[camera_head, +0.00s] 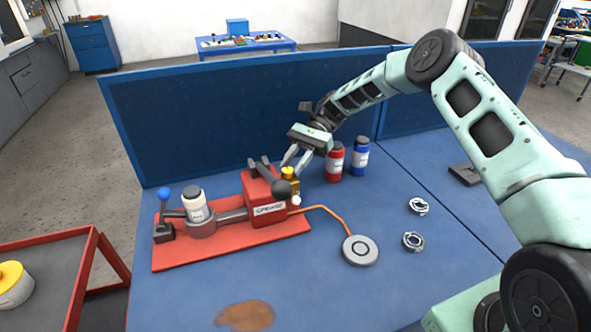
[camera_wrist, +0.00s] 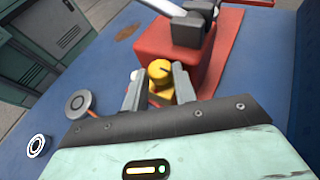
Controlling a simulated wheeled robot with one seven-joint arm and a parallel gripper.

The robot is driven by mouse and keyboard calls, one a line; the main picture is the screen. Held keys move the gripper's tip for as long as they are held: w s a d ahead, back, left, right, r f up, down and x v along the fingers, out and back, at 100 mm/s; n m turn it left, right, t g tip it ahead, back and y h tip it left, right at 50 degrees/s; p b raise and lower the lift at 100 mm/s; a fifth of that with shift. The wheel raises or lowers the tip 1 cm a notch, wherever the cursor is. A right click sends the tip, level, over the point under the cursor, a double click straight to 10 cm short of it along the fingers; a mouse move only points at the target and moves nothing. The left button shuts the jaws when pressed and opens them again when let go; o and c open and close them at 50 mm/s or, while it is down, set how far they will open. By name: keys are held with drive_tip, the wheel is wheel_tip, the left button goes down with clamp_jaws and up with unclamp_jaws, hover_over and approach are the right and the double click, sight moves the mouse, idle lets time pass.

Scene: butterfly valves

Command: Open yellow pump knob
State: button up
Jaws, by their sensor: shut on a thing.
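The yellow knob (camera_head: 288,174) is on the right side of the red pump box (camera_head: 262,192), which has a white label on its front. In the wrist view the yellow knob (camera_wrist: 159,72) sits between the two fingers of my gripper (camera_wrist: 158,88). My gripper (camera_head: 295,158) reaches down to the knob from above and behind, and is shut on it. The fingers cover the knob's sides in the wrist view. A black ball (camera_head: 282,187) stands in front of the box's right edge in the head view.
The pump stands on a red base plate (camera_head: 165,262) with a white bottle (camera_head: 195,205) and a blue-topped lever (camera_head: 164,193). An orange hose leads to a grey disc (camera_head: 360,250). Red (camera_head: 334,162) and blue (camera_head: 359,157) bottles stand behind, near the blue partition (camera_head: 230,115). Two metal rings lie right.

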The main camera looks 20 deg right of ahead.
drive_tip(key=shift+w+n+g+h, duration=0.1)
drive_tip(key=shift+n+g+h, duration=0.3)
drive_tip(key=shift+n+g, duration=0.1)
drive_tip(key=o, duration=1)
drive_tip(key=shift+c, duration=0.2)
drive_tip(key=shift+r+y, duration=0.1)
drive_tip(key=shift+y, duration=0.2)
